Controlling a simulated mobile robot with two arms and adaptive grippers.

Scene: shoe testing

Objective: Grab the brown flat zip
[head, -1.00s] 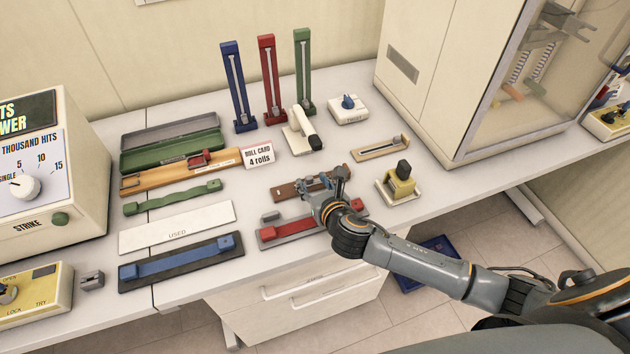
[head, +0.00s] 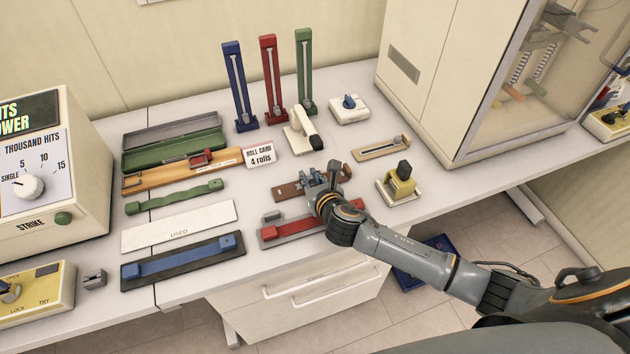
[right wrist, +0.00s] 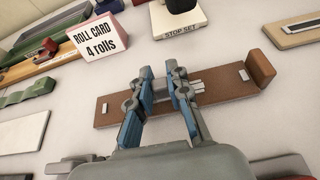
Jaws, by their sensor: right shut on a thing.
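The brown flat zip (head: 289,191) is a flat brown board with a raised block at its right end. It lies on the white bench, partly hidden by my right gripper (head: 320,178) in the head view. In the right wrist view, the fingers of the right gripper (right wrist: 160,82) reach over the middle of the brown flat zip (right wrist: 222,90), around a small grey metal part there. The gripper is shut on it; the exact contact is hard to see. My left gripper is not in view.
A red strip on a grey base (head: 290,230) lies just in front. A yellow block device (head: 400,184) and a beige zip plate (head: 381,148) stand to the right. A "ROLL CARD 4 rolls" sign (head: 260,154) and a white lever device (head: 303,136) stand behind.

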